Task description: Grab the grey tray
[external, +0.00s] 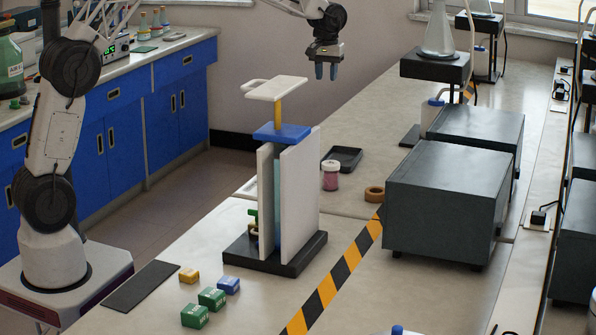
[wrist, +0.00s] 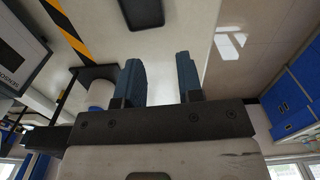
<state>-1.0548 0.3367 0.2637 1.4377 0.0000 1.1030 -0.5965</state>
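A dark grey, shallow tray (external: 345,155) with a raised rim lies empty on the bench, behind and right of the tall white-panelled stand. In the wrist view the tray (wrist: 143,15) shows at the top, cut by the frame edge. My gripper (external: 326,73) hangs in the air high above the bench, pointing down, well above the tray and apart from it. In the wrist view my gripper (wrist: 161,75) has its two blue fingers spread, with nothing between them. The tray lies beyond the fingertips, slightly left of the gap.
The tall stand (external: 300,200) with a blue block (external: 282,132) and white top plate (external: 276,88) rises close to the tray. A pink-filled jar (external: 330,176) and brown ring (external: 375,194) lie nearby. Large grey boxes (external: 445,200) stand to the right.

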